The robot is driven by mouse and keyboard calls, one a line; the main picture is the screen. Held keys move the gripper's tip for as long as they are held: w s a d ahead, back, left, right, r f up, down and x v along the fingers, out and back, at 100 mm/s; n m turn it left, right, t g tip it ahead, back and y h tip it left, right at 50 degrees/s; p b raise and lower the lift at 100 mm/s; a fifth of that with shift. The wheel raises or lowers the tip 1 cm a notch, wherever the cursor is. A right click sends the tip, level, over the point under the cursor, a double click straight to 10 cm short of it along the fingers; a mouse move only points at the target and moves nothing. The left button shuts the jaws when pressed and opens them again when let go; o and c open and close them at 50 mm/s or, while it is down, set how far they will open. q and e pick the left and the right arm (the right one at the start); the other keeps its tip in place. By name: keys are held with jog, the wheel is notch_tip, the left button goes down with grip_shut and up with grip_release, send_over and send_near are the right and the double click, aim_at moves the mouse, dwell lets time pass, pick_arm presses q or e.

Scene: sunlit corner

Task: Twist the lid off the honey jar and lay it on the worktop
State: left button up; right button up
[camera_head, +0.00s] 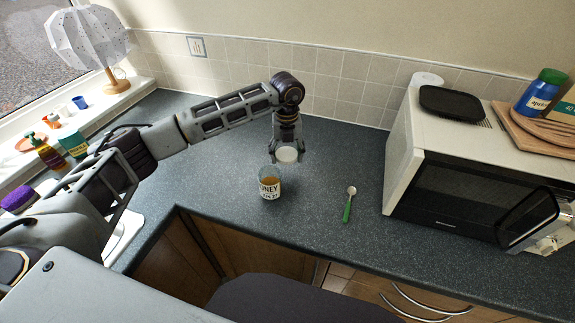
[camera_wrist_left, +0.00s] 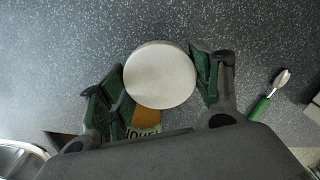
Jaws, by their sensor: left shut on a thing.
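The honey jar (camera_head: 270,188) stands upright and open on the dark worktop (camera_head: 320,215), with amber honey and a label showing. My left gripper (camera_head: 287,147) is shut on the round white lid (camera_head: 287,155). It holds the lid clear of the jar, a little behind and to the right of its mouth. In the left wrist view the lid (camera_wrist_left: 160,75) lies between the two fingers (camera_wrist_left: 160,80) and hides part of the jar (camera_wrist_left: 145,120). My right gripper is not visible.
A spoon with a green handle (camera_head: 348,206) lies right of the jar. A microwave (camera_head: 400,150) stands further right, with a black tray (camera_head: 452,103) on top. Bottles and a lamp (camera_head: 88,40) line the window side.

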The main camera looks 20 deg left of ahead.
aim_at(287, 172)
pick_arm(q)
jog(key=shift+f, duration=1.35)
jog(key=shift+f+p, duration=0.45)
jog(key=shift+f, duration=1.4)
jog(key=shift+f, duration=0.15)
jog(key=o, duration=1.1)
